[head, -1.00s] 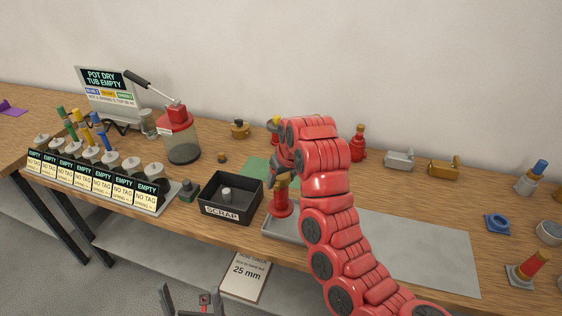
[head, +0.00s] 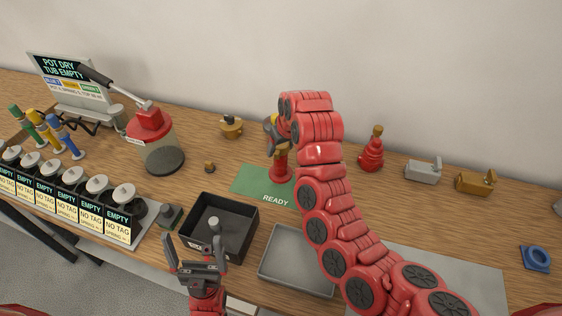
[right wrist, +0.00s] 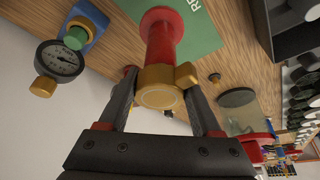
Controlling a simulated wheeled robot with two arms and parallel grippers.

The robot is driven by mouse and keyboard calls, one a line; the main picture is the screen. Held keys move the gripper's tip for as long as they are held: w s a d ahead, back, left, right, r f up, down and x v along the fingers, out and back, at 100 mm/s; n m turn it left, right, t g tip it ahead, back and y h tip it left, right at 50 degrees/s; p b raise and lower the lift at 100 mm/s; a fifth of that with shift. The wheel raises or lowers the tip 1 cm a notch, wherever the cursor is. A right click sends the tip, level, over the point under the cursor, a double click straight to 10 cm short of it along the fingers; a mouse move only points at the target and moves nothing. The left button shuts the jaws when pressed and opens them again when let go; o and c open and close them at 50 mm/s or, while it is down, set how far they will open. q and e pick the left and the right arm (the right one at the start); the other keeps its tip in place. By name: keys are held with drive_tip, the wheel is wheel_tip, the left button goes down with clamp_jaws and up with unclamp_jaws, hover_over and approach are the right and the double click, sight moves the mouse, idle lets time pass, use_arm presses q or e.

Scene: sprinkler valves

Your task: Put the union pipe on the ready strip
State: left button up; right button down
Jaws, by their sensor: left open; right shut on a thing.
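The union pipe (head: 280,170) is a red upright pipe with a wide red base and a brass collar on top. My right gripper (head: 279,146) is shut on its upper part; the arm hides some of it in the head view. In the right wrist view the brass collar (right wrist: 158,86) sits between the fingers (right wrist: 158,100), with the red base beyond. The pipe's base is over the green ready strip (head: 248,180); I cannot tell for certain whether it touches. My left gripper (head: 195,246) is open and empty, in front of the scrap box.
The black scrap box (head: 215,245) holds a small pale piece. An empty grey tray (head: 290,268) lies in front of the strip. A red-lidded pot (head: 160,150) stands left. A red fitting (head: 371,150) stands right. A pressure gauge (right wrist: 60,60) stands near the strip.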

sight(281, 162)
drive_tip(key=shift+s+f, duration=0.2)
drive_tip(key=shift+f, duration=0.25)
drive_tip(key=shift+w+f+p, duration=0.15)
drive_tip(key=shift+f+p, duration=0.2)
drive_tip(key=shift+f, duration=0.2)
wheel_tip(281, 162, down, 3)
drive_tip(key=shift+f+p, duration=0.15)
drive_tip(key=shift+p, duration=0.55)
drive_tip(key=shift+f, duration=0.25)
drive_tip(key=c, duration=0.5)
unclamp_jaws()
drive_tip(key=shift+f, duration=0.2)
drive_tip(key=o, duration=0.4)
